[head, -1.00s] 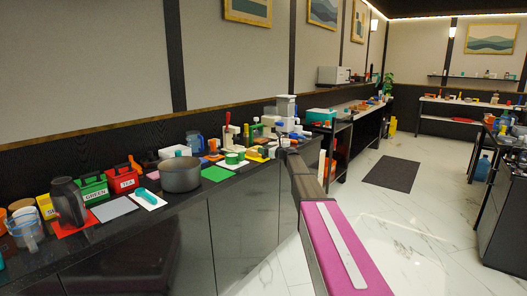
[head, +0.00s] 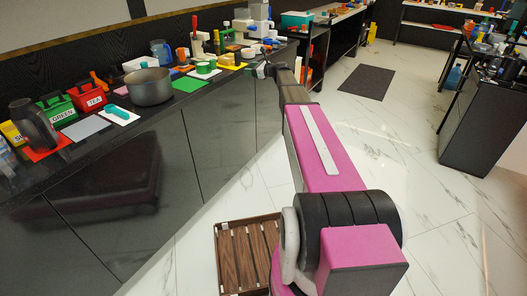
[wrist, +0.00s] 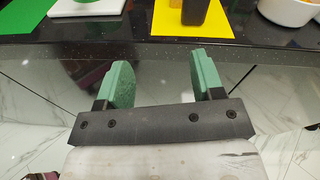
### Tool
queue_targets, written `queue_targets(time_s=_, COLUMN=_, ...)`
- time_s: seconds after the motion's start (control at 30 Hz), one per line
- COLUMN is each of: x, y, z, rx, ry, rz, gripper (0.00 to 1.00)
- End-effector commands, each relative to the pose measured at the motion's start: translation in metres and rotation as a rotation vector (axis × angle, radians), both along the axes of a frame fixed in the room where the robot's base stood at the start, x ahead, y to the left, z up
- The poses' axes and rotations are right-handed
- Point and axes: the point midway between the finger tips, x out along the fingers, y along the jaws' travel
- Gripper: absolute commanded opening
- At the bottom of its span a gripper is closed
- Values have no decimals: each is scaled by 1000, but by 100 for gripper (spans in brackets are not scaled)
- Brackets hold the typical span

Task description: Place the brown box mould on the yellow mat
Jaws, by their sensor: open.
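The yellow mat (wrist: 185,28) lies near the counter's front edge, at the top of the wrist view; it also shows in the head view (head: 238,66). A dark brown upright block (wrist: 204,12) appears at the mat, cut off by the top edge of the wrist view. I cannot tell whether it is the brown box mould, nor pick out the mould for sure elsewhere. My gripper (wrist: 163,75) is open with nothing between its green fingers. It is in front of the counter edge, short of the mat; in the head view it is small and unclear.
On the counter are a green mat (head: 187,84), a grey pot (head: 149,86), red and green boxes, and a white bowl (wrist: 287,11) right of the mat. A slatted wooden crate (head: 232,258) stands on the floor beside my arm. Open floor lies to the right.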

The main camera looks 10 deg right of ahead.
Motion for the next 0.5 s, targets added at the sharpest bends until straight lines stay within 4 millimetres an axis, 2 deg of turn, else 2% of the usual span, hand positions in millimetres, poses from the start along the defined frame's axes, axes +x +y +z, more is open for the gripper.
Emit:
queue_targets(time_s=0.03, x=-28, y=14, z=-17, rx=-94, ry=-18, rz=34, gripper=61)
queue_targets(time_s=0.17, x=-89, y=42, z=-70, rx=-394, ry=-89, rz=164, gripper=61)
queue_targets(time_s=0.27, x=-145, y=59, z=-112, rx=-642, ry=-153, rz=307, gripper=61)
queue_targets(time_s=0.3, x=-170, y=65, z=-129, rx=-744, ry=-182, rz=378, gripper=61)
queue_targets(time_s=0.37, x=-209, y=70, z=-154, rx=-895, ry=-227, rz=499, gripper=61)
queue_targets(time_s=0.5, x=-301, y=71, z=-201, rx=-1214, ry=-339, rz=829, gripper=61)
